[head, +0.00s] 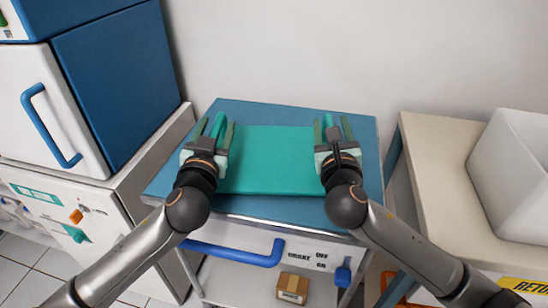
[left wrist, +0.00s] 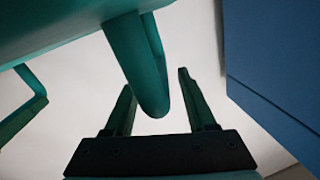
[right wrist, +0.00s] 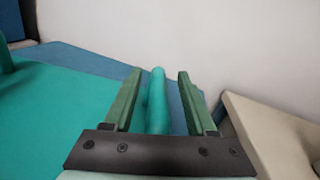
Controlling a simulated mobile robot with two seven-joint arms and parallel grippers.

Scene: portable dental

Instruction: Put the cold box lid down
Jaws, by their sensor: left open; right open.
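The teal cold box lid (head: 268,160) lies flat on the blue top of a cart (head: 250,112). It has a handle at each side. My left gripper (head: 220,128) is open around the left handle, and in the left wrist view that handle (left wrist: 140,65) hangs between the two fingers with gaps beside it. My right gripper (head: 334,128) is open around the right handle, and in the right wrist view that handle (right wrist: 157,105) stands between the fingers, apart from the right one. The cold box itself cannot be made out.
A white cabinet with a blue side (head: 120,80) stands at the left. At the right a beige counter (head: 425,150) holds a white bin (head: 515,175). A blue handle (head: 235,253) sticks out of the cart's front. A small cardboard box (head: 292,288) is on the cart's lower shelf.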

